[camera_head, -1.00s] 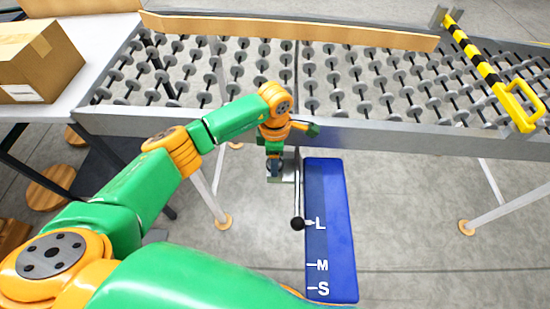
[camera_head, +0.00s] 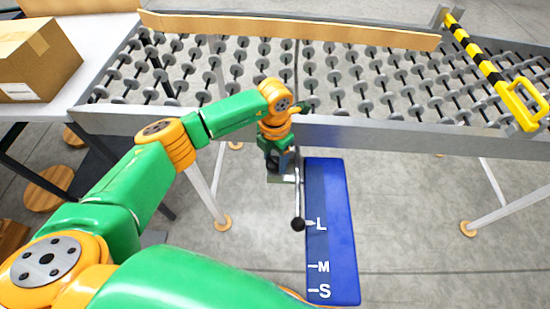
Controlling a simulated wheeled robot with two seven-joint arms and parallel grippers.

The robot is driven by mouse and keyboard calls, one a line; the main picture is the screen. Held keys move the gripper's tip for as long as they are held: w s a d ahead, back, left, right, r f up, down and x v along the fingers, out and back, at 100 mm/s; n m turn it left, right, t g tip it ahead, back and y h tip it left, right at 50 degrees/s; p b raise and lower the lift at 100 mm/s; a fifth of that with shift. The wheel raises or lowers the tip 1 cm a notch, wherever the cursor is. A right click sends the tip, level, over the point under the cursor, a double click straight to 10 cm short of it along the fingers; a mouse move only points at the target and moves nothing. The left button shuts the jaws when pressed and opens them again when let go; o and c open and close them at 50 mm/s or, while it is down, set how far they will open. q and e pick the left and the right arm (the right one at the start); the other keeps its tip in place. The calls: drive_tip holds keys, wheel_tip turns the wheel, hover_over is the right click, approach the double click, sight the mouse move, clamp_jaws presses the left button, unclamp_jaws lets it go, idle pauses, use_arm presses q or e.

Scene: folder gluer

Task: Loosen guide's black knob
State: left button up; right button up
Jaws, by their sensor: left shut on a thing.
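My left gripper (camera_head: 279,163) points down in front of the conveyor's front rail. It is shut at the small bracket (camera_head: 287,179) at the top of the thin rod. What it holds looks like the guide's black knob, mostly hidden by the fingers and wrist. The rod (camera_head: 299,198) hangs from there and ends in a black ball (camera_head: 298,224) level with the L mark. The blue scale plate (camera_head: 340,230) with white L, M and S marks is just right of the rod. My right gripper is not in view.
The roller conveyor (camera_head: 420,134) spans the back, with a wooden guide board (camera_head: 290,30) along its far side. A yellow-black bar (camera_head: 475,55) with a yellow handle is at right. A cardboard box (camera_head: 40,60) sits on the white table at left.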

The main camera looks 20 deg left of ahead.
sight(274, 161)
use_arm(q)
drive_tip(key=n, duration=0.3)
drive_tip(key=shift+n, duration=2.5)
drive_tip(key=o, duration=1.4)
wheel_tip(274, 161, up, 7)
drive_tip(key=shift+r+b, duration=0.1)
drive_tip(key=shift+b, duration=0.4)
